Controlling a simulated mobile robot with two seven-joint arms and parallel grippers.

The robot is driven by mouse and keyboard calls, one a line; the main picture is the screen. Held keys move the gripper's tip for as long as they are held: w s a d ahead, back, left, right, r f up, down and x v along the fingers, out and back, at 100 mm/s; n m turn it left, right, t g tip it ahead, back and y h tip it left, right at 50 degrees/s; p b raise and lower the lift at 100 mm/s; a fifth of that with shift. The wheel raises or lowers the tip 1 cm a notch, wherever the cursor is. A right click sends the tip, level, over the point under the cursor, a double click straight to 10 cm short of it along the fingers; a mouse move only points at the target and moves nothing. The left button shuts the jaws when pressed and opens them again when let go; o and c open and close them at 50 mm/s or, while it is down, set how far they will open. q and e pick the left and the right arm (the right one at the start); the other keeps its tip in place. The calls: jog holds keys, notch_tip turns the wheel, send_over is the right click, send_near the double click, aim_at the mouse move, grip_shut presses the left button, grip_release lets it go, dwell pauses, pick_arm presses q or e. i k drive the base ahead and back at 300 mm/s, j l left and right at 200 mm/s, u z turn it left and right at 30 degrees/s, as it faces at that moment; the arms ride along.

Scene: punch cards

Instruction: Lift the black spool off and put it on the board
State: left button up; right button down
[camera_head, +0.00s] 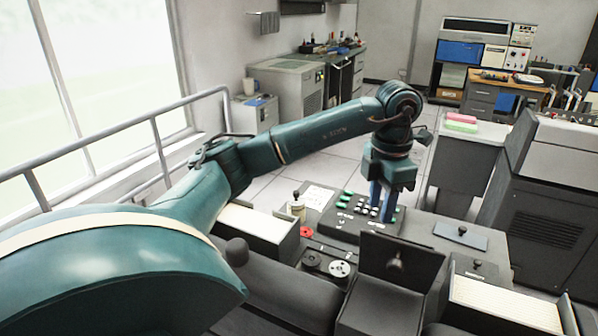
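A dark round spool (311,258) sits on a machine deck at the lower middle, beside a pale round reel (340,268). A flat blue-grey board (460,236) with a small black knob lies at the right of the desk. My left gripper (382,212) points down over the black keypad (355,215), right of and beyond the spool. Its two blue fingers show close together, and I cannot tell how far apart they are. I see nothing held between them. My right gripper is out of view.
A dark upright panel (400,262) rises right of the reels. Trays of cards (510,300) flank the desk at left and right. A railing (155,135) runs along the window.

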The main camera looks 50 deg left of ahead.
aim_at(306, 263)
jog(key=k+j+z, duration=0.3)
jog(key=j, duration=0.25)
jog(key=k+j+z, duration=0.3)
jog(key=j, duration=0.2)
jog(key=k+j+z, duration=0.25)
jog(key=j, duration=0.15)
